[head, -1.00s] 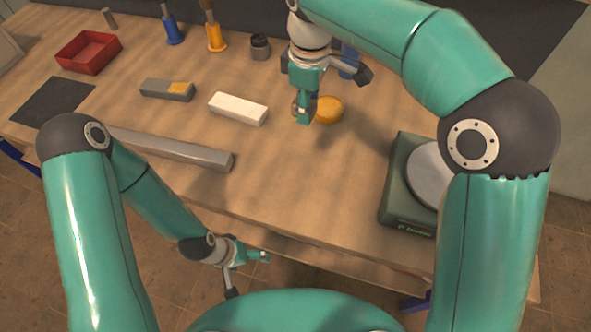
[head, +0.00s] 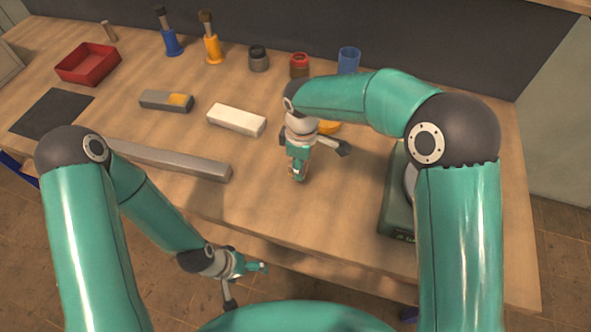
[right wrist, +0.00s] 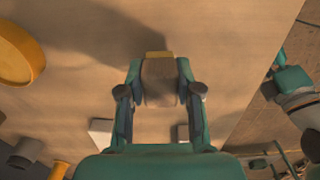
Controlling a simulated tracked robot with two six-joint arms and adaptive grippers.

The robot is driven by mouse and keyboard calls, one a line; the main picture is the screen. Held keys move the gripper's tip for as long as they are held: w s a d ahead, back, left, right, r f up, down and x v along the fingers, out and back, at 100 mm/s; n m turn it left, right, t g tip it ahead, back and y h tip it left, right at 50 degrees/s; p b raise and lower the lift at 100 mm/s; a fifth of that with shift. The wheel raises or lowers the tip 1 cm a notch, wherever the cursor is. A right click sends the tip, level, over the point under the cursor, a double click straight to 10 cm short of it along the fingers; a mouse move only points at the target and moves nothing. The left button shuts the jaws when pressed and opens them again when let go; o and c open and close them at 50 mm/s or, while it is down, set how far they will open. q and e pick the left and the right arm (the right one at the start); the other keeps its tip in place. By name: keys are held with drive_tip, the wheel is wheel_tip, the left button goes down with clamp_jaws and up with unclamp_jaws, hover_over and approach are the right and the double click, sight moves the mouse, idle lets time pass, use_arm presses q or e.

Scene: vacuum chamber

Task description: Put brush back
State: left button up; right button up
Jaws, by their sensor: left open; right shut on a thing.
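My right gripper (head: 298,176) is shut on a small brown piece with a tan edge, which shows between the fingers in the right wrist view (right wrist: 160,82). Most of it is hidden, so I cannot tell whether it is a brush. The gripper points down over the middle of the table. Two dark-topped, brush-like things stand upright at the back left, one in a blue holder (head: 172,44) and one in an orange holder (head: 213,50). My left gripper (head: 248,284) is open and empty, in front of the table's front edge.
A round yellow thing (right wrist: 16,55) lies beside the right gripper. A green scale (head: 396,212) stands right. A red tray (head: 88,65) is back left.

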drive_tip(key=shift+f, duration=1.5)
drive_tip(key=o, duration=1.1)
drive_tip(key=shift+f, duration=0.1)
drive_tip(key=shift+r, duration=0.2)
wheel_tip(320, 180, up, 12)
drive_tip(key=shift+f+b, duration=0.1)
drive_tip(key=shift+b, duration=0.2)
